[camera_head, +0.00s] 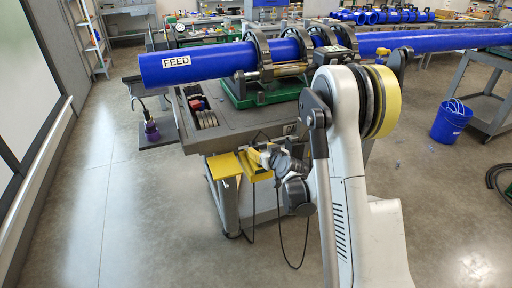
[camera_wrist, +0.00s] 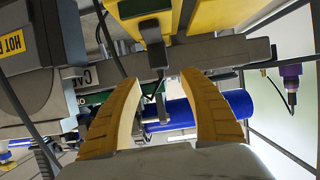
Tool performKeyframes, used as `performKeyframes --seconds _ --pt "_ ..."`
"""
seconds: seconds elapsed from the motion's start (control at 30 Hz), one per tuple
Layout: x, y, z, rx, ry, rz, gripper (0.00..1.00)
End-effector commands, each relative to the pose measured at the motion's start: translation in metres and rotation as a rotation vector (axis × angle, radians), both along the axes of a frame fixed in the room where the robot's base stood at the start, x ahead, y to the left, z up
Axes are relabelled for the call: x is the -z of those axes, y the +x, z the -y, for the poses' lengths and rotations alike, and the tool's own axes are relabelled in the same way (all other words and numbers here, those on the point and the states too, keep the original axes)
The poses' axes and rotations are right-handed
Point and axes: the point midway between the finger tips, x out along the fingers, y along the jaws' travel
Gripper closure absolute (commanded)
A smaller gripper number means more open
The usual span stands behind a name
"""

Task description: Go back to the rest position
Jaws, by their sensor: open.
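My gripper (camera_wrist: 160,82) is open in the wrist view, with two tan, ridged fingers spread apart and nothing between them. Beyond the fingertips hangs a yellow block-like part (camera_wrist: 145,15), apart from them as far as I can tell. In the head view my arm reaches down in front of the cart (camera_head: 235,132), and my wrist is low at its front side, close to yellow parts (camera_head: 225,165) on the cart. My fingers cannot be made out clearly there.
A blue pipe marked FEED (camera_head: 205,65) lies in clamps (camera_head: 262,50) on the cart. A purple-handled tool (camera_head: 151,131) stands on the left shelf. A blue bucket (camera_head: 451,121) and a table (camera_head: 485,100) stand right. The floor (camera_head: 110,210) at left is clear.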

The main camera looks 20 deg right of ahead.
Motion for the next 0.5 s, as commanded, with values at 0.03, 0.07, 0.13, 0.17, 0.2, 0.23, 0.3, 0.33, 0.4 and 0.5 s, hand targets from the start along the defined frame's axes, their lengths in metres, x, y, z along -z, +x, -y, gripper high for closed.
performKeyframes --seconds 0.03,0.07,0.13,0.17,0.2,0.23,0.3,0.33,0.4,0.5 --pt "-0.004 -0.009 0.000 0.001 0.000 0.000 0.49" --pt "-0.006 -0.014 0.000 0.001 0.000 0.000 0.49" --pt "-0.010 -0.023 0.000 0.000 0.000 -0.001 0.49" --pt "-0.011 -0.026 0.000 0.000 0.000 -0.001 0.49" --pt "-0.012 -0.029 0.000 0.000 0.000 -0.001 0.49" --pt "-0.013 -0.031 0.000 -0.001 0.000 -0.001 0.49" --pt "-0.014 -0.034 0.000 -0.001 0.000 -0.001 0.49" --pt "-0.014 -0.035 0.000 -0.001 0.000 -0.001 0.49" --pt "-0.015 -0.036 -0.001 -0.001 -0.001 -0.002 0.49" --pt "-0.023 -0.038 -0.006 -0.009 0.003 -0.013 0.49"
